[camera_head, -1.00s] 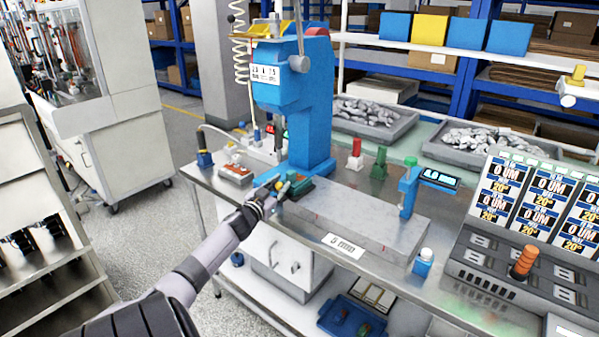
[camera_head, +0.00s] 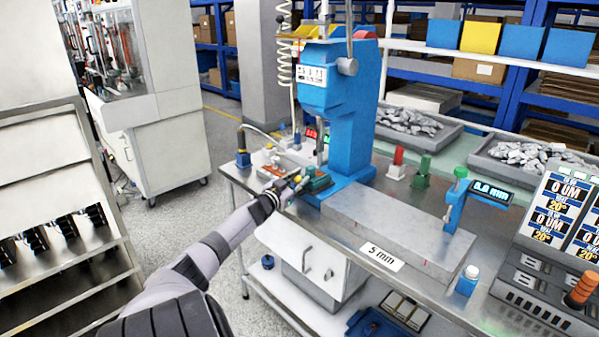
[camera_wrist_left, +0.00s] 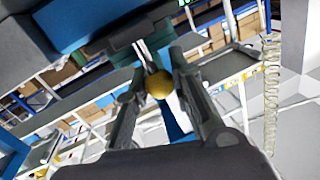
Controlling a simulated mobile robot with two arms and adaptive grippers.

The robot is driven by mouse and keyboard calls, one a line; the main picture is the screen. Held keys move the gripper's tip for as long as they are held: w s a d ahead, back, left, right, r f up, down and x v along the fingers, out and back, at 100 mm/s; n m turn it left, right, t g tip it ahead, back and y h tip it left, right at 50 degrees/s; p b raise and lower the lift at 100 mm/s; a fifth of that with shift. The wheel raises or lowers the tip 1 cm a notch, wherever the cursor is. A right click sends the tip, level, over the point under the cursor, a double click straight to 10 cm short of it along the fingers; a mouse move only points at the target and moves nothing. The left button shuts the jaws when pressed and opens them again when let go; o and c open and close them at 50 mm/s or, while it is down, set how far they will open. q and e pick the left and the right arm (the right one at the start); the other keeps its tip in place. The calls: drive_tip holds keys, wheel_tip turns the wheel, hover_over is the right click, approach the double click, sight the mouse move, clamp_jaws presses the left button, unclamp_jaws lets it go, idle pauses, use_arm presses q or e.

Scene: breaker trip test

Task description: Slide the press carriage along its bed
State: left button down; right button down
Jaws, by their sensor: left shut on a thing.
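The blue press (camera_head: 345,120) stands upright on the metal bench. A small green carriage (camera_head: 317,182) sits low at its base, beside the left end of the grey bed block (camera_head: 385,222), which has a "5 mm" label. My left gripper (camera_head: 287,190) is at the left side of the carriage. In the left wrist view my left gripper (camera_wrist_left: 158,92) is shut on a round brass-coloured knob (camera_wrist_left: 158,84), with the green carriage (camera_wrist_left: 140,38) just beyond it. The fingers partly hide the knob's sides. My right gripper is in neither view.
A blue gauge post (camera_head: 457,205) with a small display (camera_head: 491,192) stands at the bed's right part. A small blue bottle (camera_head: 467,281) stands at the bench's front. Red (camera_head: 397,163) and green (camera_head: 422,172) posts stand behind the bed. A control panel (camera_head: 550,275) is at right.

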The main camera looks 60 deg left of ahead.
use_arm(q)
drive_tip(key=c, duration=1.8)
unclamp_jaws()
drive_tip(key=shift+s+a+r, duration=0.1)
drive_tip(key=shift+a+r, duration=0.05)
drive_tip(key=shift+a, duration=0.05)
drive_tip(key=o, duration=0.4)
drive_tip(key=shift+a, duration=0.15)
drive_tip(key=shift+f, duration=0.2)
drive_tip(key=shift+s+d+f, duration=0.1)
drive_tip(key=shift+s+d, duration=0.25)
drive_tip(key=shift+s, duration=0.05)
drive_tip(key=v, duration=1.1)
